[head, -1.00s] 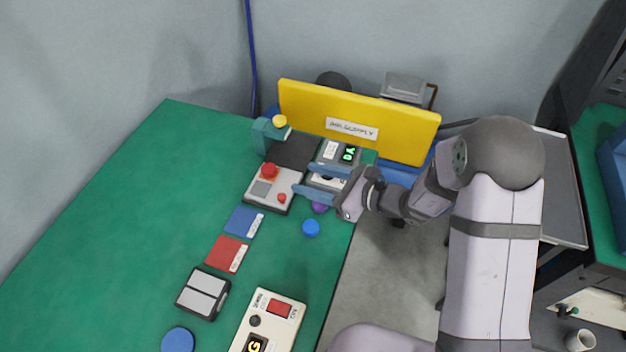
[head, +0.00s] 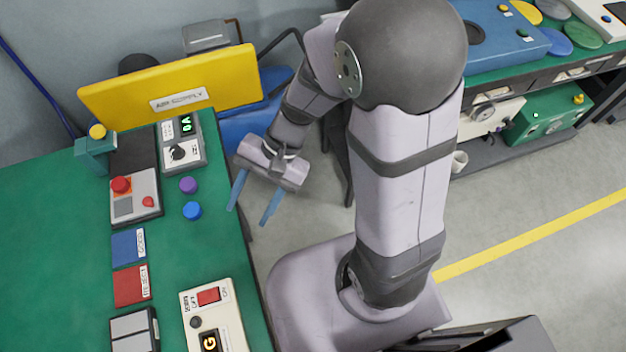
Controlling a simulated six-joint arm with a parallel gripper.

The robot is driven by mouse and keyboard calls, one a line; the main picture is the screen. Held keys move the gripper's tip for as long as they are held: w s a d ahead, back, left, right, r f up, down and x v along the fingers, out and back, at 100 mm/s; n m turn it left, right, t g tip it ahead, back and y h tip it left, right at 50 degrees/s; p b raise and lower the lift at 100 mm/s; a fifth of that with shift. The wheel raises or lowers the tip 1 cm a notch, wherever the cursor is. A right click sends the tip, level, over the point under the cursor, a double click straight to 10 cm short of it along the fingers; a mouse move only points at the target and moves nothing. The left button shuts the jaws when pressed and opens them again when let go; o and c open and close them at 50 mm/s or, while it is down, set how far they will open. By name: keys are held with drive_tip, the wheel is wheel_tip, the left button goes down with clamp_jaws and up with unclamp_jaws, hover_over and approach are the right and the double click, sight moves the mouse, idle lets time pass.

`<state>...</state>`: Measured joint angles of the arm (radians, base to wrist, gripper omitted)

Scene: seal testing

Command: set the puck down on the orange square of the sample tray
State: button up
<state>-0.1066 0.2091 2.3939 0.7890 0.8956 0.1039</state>
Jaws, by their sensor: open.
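My gripper (head: 249,214) is open and empty, its two blue fingers apart and pointing down just right of the green table's edge. I cannot tell which thing is the puck. A small blue round piece (head: 192,210) and a purple one (head: 188,185) stand on the table left of my gripper, apart from it.
A yellow panel (head: 220,80) stands behind. A second bench (head: 590,50) with discs is at the right.

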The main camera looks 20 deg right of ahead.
drive_tip(key=d+n+t+h, duration=0.2)
drive_tip(key=d+n+h, duration=0.4)
drive_tip(key=d, duration=1)
drive_tip(key=shift+s+d+r+n+t+h, duration=0.3)
drive_tip(key=shift+s+r+n, duration=0.1)
drive_tip(key=shift+n, duration=0.1)
wheel_tip(320, 180, up, 5)
drive_tip(key=p, duration=0.4)
drive_tip(key=shift+a+f+p, duration=0.1)
drive_tip(key=shift+p, duration=0.3)
